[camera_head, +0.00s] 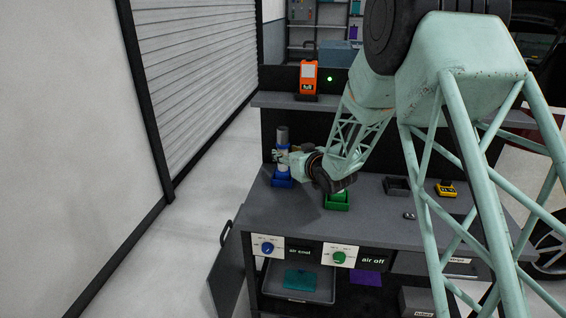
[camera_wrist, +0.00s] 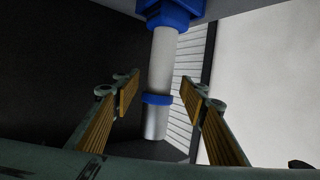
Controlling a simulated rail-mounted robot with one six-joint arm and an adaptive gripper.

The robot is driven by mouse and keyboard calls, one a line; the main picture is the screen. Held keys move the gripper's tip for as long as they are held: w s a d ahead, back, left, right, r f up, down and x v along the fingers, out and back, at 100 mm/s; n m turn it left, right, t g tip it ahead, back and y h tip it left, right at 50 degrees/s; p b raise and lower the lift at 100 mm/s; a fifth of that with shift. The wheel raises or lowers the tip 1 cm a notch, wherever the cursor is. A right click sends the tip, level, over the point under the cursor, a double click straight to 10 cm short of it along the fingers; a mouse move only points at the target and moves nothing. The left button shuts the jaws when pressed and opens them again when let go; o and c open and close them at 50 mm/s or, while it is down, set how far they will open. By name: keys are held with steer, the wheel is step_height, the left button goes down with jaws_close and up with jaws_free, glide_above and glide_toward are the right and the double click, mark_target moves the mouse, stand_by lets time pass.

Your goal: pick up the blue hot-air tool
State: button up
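The blue hot-air tool (camera_head: 282,157) stands upright at the left end of the grey workbench, with a grey cylinder on top and a blue base below. My gripper (camera_head: 284,156) is at the tool, reaching it from the right. In the wrist view the tool (camera_wrist: 161,60) shows as a pale grey cylinder with a blue band and a blue block. My gripper (camera_wrist: 158,96) is open there, with one ribbed finger pad on each side of the cylinder. Gaps show between the pads and the tool. Part of the tool is hidden behind the fingers in the head view.
A green holder (camera_head: 337,201) sits right of the tool, partly behind my arm. An orange device (camera_head: 308,78) stands on the upper shelf (camera_head: 275,100). The bench front (camera_head: 270,215) is clear.

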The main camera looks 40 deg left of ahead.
mark_target(286, 144)
steer(key=shift+b+x, duration=0.3)
steer(key=shift+x, duration=1.5)
steer(key=shift+d, duration=0.1)
steer(key=shift+c, duration=0.6)
steer(key=c, duration=1)
steer(key=shift+c, duration=0.9)
steer(key=shift+r, duration=0.15)
steer(key=shift+r+p, duration=0.55)
steer(key=shift+r, duration=1.1)
steer(key=s+d+r+p, duration=0.1)
steer(key=s+d, duration=0.8)
steer(key=d, duration=0.3)
steer(key=shift+s+d+r, duration=0.2)
steer(key=shift+s+r, duration=0.05)
steer(key=shift+s, duration=0.15)
steer(key=shift+s+d, duration=0.1)
steer(key=shift+s, duration=0.05)
